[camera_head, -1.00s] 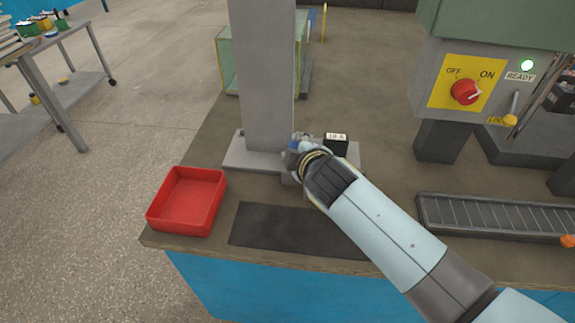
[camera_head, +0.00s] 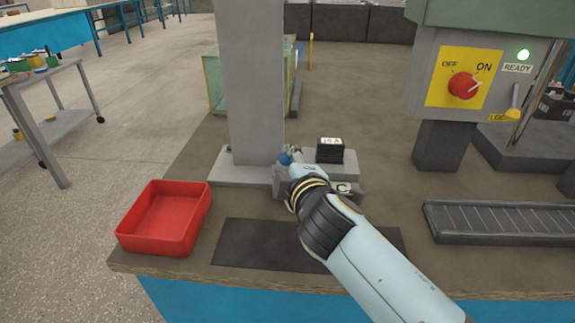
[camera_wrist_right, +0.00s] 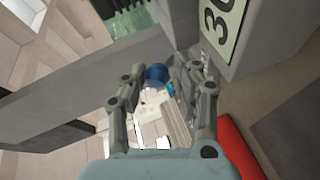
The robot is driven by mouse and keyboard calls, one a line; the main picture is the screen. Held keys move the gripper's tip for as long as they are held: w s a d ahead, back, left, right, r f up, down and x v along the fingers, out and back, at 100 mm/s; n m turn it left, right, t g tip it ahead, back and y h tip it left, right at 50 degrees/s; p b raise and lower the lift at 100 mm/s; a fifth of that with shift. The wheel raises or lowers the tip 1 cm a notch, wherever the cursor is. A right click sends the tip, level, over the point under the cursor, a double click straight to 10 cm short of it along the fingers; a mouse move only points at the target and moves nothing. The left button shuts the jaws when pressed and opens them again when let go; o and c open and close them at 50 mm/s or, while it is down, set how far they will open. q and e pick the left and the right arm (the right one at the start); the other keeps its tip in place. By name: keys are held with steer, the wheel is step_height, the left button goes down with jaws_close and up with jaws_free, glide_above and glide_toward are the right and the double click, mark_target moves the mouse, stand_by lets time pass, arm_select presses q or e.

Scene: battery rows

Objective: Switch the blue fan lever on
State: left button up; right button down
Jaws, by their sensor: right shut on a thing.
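I cannot tell from these frames which position the lever is in. My left gripper is not in view.
The grey column (camera_head: 250,80) stands close to the gripper. A black block (camera_head: 330,155) with a label sits on a grey box just right. A red tray (camera_head: 165,220) is at the front left. A yellow panel (camera_head: 460,80) with a red knob, and a roller conveyor (camera_head: 500,220), are at right.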

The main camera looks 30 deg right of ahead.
mark_target(287, 158)
steer(key=shift+w+r, duration=0.15)
steer(key=shift+r, duration=0.2)
steer(key=c, duration=1.4)
jaws_free()
steer(key=shift+c, duration=0.2)
steer(key=o, duration=0.4)
steer(key=shift+w+f, duration=0.1)
steer(key=shift+f, duration=0.15)
step_height(287, 158, up, 10)
steer(key=shift+r, duration=0.1)
